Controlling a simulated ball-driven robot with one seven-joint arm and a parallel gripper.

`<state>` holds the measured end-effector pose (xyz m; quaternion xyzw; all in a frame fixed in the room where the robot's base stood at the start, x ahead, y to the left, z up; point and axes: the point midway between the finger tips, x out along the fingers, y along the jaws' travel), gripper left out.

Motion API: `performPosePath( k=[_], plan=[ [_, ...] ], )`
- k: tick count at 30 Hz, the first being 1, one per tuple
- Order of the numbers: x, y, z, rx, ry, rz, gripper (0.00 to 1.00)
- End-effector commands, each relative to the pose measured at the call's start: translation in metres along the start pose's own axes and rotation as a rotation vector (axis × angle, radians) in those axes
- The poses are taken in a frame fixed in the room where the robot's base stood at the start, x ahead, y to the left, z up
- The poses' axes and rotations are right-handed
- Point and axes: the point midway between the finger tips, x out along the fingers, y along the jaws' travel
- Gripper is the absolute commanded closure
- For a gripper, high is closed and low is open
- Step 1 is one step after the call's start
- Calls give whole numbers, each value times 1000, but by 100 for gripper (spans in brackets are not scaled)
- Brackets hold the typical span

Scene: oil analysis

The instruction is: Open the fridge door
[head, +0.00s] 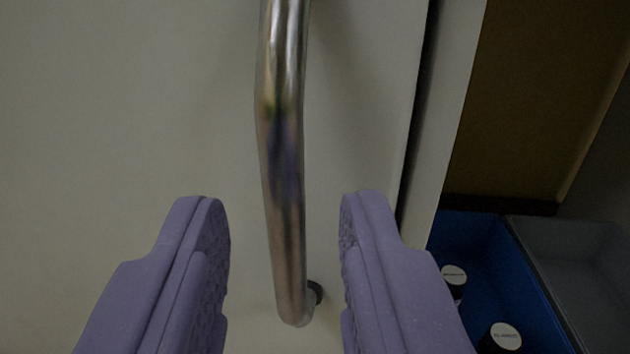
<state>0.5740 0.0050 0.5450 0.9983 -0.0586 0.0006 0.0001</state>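The fridge door (130,90) is a pale, flat panel that fills the left and middle of the head view. It appears shut, with a dark seam along its right edge. A shiny metal bar handle (281,150) runs up and down on the door, and its lower end bends in to the panel. My gripper (284,205) is open. Its two purple fingers are on either side of the handle's lower part in the picture, with a gap on each side. I cannot tell how deep the handle sits between them.
Right of the fridge is a blue bin (475,240) holding bottles with white lids (505,336). A grey bin (575,245) stands beside it. A brown panel (550,90) rises behind them. The door surface left of the handle is clear.

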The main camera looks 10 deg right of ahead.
Motion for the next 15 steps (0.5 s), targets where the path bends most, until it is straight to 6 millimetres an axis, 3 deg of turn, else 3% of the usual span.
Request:
performPosePath(
  k=[6,15],
  plan=[
    [32,0,2,1,1,1,65],
    [40,0,0,0,-1,0,65]
  ],
)
